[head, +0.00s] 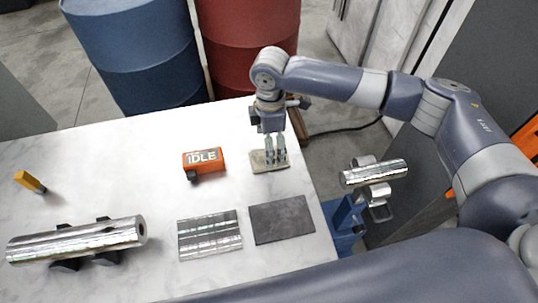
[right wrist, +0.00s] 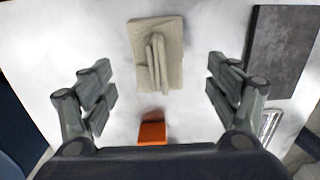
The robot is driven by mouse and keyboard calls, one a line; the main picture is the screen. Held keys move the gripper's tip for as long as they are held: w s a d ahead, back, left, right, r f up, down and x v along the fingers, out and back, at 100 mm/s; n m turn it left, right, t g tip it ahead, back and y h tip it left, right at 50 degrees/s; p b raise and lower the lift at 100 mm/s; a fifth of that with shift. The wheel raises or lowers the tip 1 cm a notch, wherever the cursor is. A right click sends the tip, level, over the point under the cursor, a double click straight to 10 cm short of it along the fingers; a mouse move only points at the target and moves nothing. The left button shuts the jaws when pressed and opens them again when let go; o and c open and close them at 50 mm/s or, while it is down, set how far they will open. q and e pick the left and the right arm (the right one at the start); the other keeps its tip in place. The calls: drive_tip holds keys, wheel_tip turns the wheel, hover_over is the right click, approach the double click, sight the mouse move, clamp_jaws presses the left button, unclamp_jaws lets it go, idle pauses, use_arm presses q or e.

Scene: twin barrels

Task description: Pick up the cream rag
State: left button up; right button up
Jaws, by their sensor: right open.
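The cream rag (head: 270,164) lies on the white table near its right edge, beside the orange IDLE box. It is a flat piece with a raised fold along its middle. In the right wrist view the rag (right wrist: 157,58) lies ahead, at the upper middle, between the lines of the fingers. My right gripper (head: 275,150) is over the rag in the head view and hides part of it. In the right wrist view the gripper (right wrist: 160,88) is wide open and empty, fingers apart from the rag. My left gripper does not show.
The orange IDLE box (head: 203,161) is left of the rag. A dark plate (head: 282,220) and a shiny grooved plate (head: 210,236) lie nearer. A metal cylinder (head: 80,241) rests on dark supports. Another cylinder (head: 374,174) is beyond the right edge. Blue (head: 135,50) and red (head: 248,40) barrels stand behind.

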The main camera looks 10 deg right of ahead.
wheel_tip(320, 180, down, 4)
drive_tip(key=shift+w+a+f+p, duration=0.1)
drive_tip(key=shift+f+p, duration=0.05)
drive_tip(key=shift+p, duration=0.6)
drive_tip(key=shift+f, duration=0.5)
drive_tip(key=c, duration=1.2)
